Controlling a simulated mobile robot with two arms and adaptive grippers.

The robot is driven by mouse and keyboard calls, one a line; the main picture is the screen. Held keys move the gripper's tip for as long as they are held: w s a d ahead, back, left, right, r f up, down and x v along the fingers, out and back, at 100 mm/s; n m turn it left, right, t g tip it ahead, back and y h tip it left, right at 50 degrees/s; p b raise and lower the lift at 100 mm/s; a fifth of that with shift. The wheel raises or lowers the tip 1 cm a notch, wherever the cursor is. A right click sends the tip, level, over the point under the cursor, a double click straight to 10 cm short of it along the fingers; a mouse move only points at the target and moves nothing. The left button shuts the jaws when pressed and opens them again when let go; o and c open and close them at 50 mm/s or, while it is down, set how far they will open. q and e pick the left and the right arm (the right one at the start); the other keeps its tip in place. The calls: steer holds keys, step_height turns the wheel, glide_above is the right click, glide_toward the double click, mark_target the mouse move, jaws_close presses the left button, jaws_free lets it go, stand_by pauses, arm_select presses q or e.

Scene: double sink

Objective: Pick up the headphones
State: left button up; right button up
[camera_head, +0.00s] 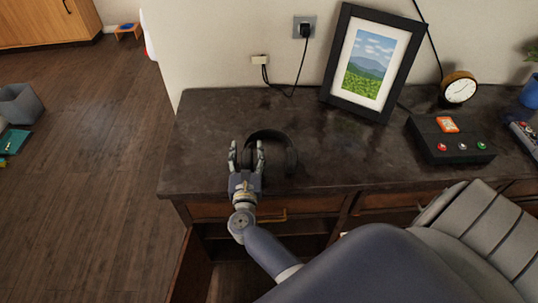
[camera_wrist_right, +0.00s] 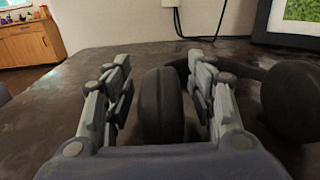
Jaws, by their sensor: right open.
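The black headphones (camera_head: 290,152) lie on the dark desk top (camera_head: 210,120) near its front left part. My right gripper (camera_head: 246,155) is at their left side, with its fingers pointing toward the wall. In the right wrist view, one ear cup (camera_wrist_right: 162,105) stands between the two open fingers of the right gripper (camera_wrist_right: 158,95). A gap shows at the left finger; the right finger is close to the cup, and I cannot tell whether it touches. The headband and the other ear cup (camera_wrist_right: 292,103) extend to the right, outside the fingers. My left gripper is not in view.
A framed picture (camera_head: 333,85) leans against the wall behind. A black box with buttons (camera_head: 432,143) and a round clock (camera_head: 459,88) stand to the right. A grey chair (camera_head: 480,235) is at the front right. The desk left of the headphones is clear.

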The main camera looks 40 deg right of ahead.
steer(key=shift+c, duration=0.5)
jaws_close()
steer(key=shift+r, duration=0.1)
